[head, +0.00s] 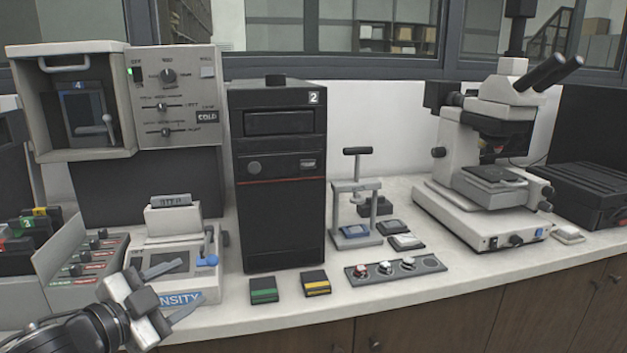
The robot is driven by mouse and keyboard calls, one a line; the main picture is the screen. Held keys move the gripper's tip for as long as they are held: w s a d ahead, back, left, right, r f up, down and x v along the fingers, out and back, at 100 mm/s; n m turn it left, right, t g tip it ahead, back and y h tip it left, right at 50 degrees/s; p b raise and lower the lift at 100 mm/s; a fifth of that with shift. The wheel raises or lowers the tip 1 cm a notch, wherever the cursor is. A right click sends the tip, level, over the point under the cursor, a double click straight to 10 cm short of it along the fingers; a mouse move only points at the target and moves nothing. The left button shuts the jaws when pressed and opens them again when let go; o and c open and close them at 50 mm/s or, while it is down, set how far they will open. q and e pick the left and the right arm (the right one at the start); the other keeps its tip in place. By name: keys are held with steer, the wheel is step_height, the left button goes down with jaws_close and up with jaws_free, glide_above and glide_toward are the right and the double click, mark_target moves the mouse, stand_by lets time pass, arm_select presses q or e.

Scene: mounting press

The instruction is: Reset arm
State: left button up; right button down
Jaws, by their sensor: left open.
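My left gripper (174,290) comes in at the lower left of the head view. Its two fingers are apart with nothing between them. It is in front of the density device (190,291) at the counter's front edge and overlaps part of it in the picture; I cannot tell whether they touch. My right arm and gripper are not in view. A small mounting press (357,196) with a T-shaped handle stands upright on the counter, right of the black tower, with a small blue-grey piece (355,231) at its base.
A black tower (280,190) marked 2 stands mid-counter. Green-striped (263,290) and yellow-striped (316,283) blocks lie before it. A strip with round knobs (396,270) lies near the edge. A microscope (490,160) stands right. A control box (178,97) is upper left. Bare counter (440,250) shows right of the strip.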

arm_select(q)
steer(key=s+d+f+n+g+y, duration=0.1)
steer(key=s+d+f+n, duration=0.1)
steer(key=s+f, duration=0.5)
steer(key=s+d+f+n+g+y, duration=0.1)
steer(key=s+d+f+n, duration=0.2)
steer(key=f, duration=0.7)
steer(key=s+d+f+n+g+y, duration=0.1)
steer(key=s+d+f+n+y, duration=0.1)
steer(key=s+f+n, duration=0.4)
steer(key=s+d+f, duration=0.1)
steer(key=s+f, duration=0.1)
steer(key=s, duration=0.3)
steer(key=shift+s+f+g, duration=0.15)
steer(key=shift+s+g, duration=0.05)
steer(key=shift+g, duration=0.2)
steer(key=shift+c, duration=0.4)
